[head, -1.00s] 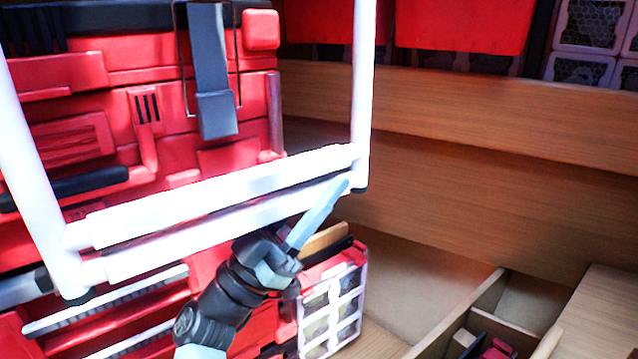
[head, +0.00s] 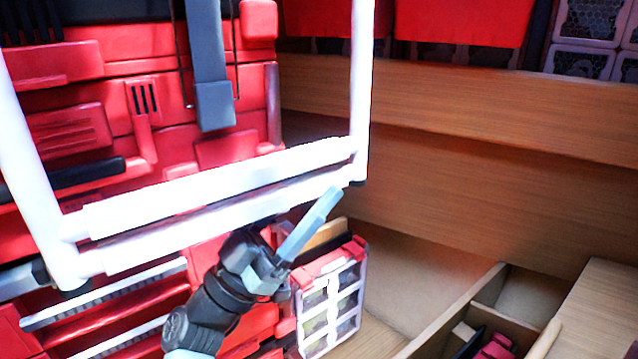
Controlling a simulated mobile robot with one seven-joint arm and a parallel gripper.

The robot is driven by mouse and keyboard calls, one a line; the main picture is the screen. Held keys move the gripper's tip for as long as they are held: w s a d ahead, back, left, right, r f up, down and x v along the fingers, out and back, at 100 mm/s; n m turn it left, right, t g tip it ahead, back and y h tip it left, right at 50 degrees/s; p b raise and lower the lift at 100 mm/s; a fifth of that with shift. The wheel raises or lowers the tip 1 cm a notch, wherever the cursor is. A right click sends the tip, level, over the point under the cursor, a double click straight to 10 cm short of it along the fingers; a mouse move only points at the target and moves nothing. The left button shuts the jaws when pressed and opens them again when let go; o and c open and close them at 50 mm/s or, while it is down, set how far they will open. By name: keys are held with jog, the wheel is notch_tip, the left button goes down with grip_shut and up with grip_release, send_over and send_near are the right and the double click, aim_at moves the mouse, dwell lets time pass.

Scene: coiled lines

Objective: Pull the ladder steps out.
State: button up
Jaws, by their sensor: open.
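The ladder steps are a white tubular frame with two long side rails and paired white rungs (head: 205,200) at the bottom, hanging in front of a red panelled body. My gripper (head: 308,222) is at the right part of the lower rung, coming from below. One light blue finger points up and right, just under the rung's right end. The other finger is hidden or hard to make out. The gripper is open with nothing seen between its fingers. I cannot tell whether it touches the rung.
The red panelled body (head: 190,150) with a hanging grey strap (head: 213,70) fills the left. A red and white case (head: 330,305) stands right of my wrist. Wooden panels (head: 480,180) line the right. A wooden compartment box (head: 490,320) sits at lower right.

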jog(key=b+v, duration=0.3)
jog(key=v, duration=0.7)
jog(key=shift+a+f, duration=0.2)
jog(key=shift+f, duration=0.1)
jog(key=shift+s, duration=0.1)
